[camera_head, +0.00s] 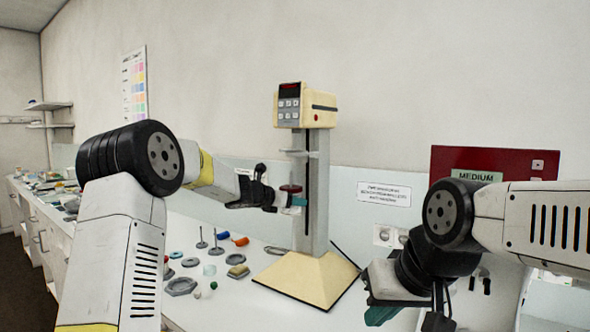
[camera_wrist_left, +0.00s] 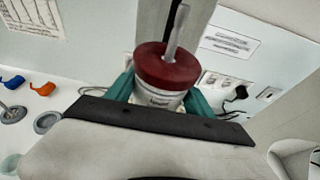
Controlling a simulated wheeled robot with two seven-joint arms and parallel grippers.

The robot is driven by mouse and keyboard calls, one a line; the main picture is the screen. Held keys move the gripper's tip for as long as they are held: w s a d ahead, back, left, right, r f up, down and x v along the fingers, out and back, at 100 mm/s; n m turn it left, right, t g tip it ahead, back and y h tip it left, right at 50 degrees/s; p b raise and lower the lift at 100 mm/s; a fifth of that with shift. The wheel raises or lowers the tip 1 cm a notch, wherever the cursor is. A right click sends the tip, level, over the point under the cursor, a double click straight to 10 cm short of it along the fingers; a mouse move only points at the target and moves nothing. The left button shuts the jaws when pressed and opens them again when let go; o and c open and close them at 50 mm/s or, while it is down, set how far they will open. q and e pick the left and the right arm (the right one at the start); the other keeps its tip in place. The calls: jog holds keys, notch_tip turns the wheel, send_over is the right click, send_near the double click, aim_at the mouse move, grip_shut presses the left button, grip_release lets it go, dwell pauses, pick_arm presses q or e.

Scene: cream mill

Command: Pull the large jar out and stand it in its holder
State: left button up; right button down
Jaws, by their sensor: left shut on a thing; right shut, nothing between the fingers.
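My left gripper (camera_head: 297,200) is shut around a white jar with a dark red lid (camera_head: 291,188), in front of the mixer's column (camera_head: 316,200). In the left wrist view the jar's white body (camera_wrist_left: 157,98) is between the teal fingers, and a metal shaft (camera_wrist_left: 178,30) rises from its red lid (camera_wrist_left: 165,68). The jar's base is hidden there by the gripper. My right gripper (camera_head: 381,315) is shut and empty at the lower right of the head view. Grey hexagonal holders (camera_head: 181,287) lie on the counter; I cannot tell which fits this jar.
The mixer's cream base (camera_head: 309,280) stands on the white counter (camera_head: 232,310). A red MEDIUM machine (camera_head: 500,160) stands at the right. Sockets (camera_head: 382,235) are on the wall.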

pick_arm(q)
jog(key=s+a, duration=0.4)
jog(key=s, duration=0.1)
jog(key=shift+s, duration=0.3)
dwell(0.7)
